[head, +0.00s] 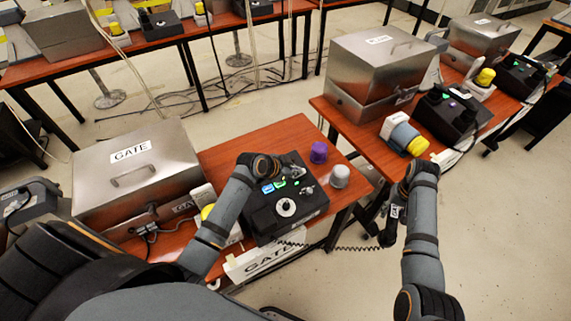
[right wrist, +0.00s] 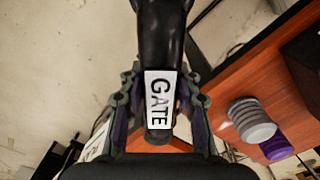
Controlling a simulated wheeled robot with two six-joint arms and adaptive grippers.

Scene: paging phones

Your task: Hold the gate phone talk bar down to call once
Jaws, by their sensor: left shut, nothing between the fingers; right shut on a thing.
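The gate phone's black base (head: 262,222) sits on the near wooden table, with lit blue and green keys and a round white dial on top. My left gripper (head: 277,171) is shut and empty, low over the far edge of the base; I cannot tell whether it touches a key. My right gripper (head: 394,205) is shut on the black handset (head: 388,232), off the table's right side. In the right wrist view the handset (right wrist: 160,35) lies between the fingers, with a white GATE label (right wrist: 159,100). I cannot make out the talk bar.
A steel GATE box (head: 135,180) stands left of the phone. A purple knob-like piece (head: 319,152) and a grey one (head: 339,176) stand to its right. A coiled cord (head: 340,248) runs toward the handset. Another table (head: 365,137) with a similar phone is at right.

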